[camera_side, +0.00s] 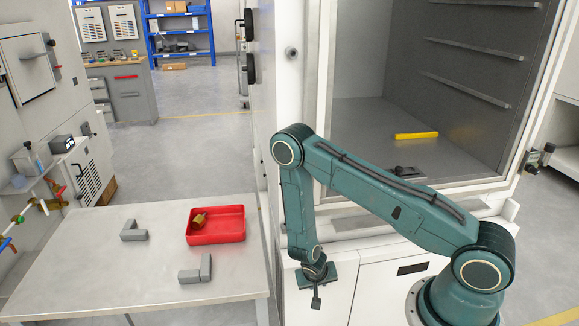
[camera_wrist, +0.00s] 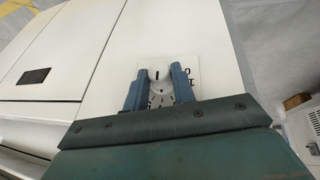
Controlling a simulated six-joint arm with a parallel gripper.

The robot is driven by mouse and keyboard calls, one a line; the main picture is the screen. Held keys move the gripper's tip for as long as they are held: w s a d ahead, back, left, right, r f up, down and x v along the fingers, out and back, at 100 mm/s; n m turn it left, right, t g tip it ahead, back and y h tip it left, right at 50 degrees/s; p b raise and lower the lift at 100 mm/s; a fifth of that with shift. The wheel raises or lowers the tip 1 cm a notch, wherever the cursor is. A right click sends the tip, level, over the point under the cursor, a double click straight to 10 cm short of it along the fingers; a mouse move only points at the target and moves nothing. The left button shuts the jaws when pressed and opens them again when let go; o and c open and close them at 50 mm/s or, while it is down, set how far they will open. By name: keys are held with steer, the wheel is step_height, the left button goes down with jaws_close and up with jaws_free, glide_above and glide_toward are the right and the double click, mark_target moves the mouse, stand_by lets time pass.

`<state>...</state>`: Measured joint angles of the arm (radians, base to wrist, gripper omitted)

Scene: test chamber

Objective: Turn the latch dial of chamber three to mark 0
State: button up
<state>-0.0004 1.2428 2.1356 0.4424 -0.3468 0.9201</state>
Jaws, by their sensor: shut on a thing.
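The latch dial (camera_wrist: 158,74) shows in the wrist view as a round white knob with a dark line on it. It sits on a white plate (camera_wrist: 192,68) with dark marks, one of which looks like a 0. My gripper (camera_wrist: 160,79) has its two blue fingers on either side of the knob and is shut on it. The fingers and the gripper body hide part of the plate. In the side view my gripper (camera_side: 316,285) is low at the front of the white chamber cabinet (camera_side: 375,292), and the dial cannot be made out there.
A metal table (camera_side: 110,285) stands left of the cabinet, with a red tray (camera_side: 217,236) holding a small brass-coloured piece and two grey angle brackets (camera_side: 134,231). The open chamber (camera_side: 370,115) above holds a yellow bar (camera_side: 416,135). Floor behind the table is clear.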

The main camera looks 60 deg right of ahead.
steer(key=shift+a+f+g+h, duration=0.1)
steer(key=shift+a+g+h, duration=0.05)
steer(key=shift+g+h, duration=0.55)
steer(key=o, duration=1)
steer(key=shift+w+a+r, duration=0.1)
steer(key=shift+r, duration=0.1)
steer(key=shift+v, duration=6.75)
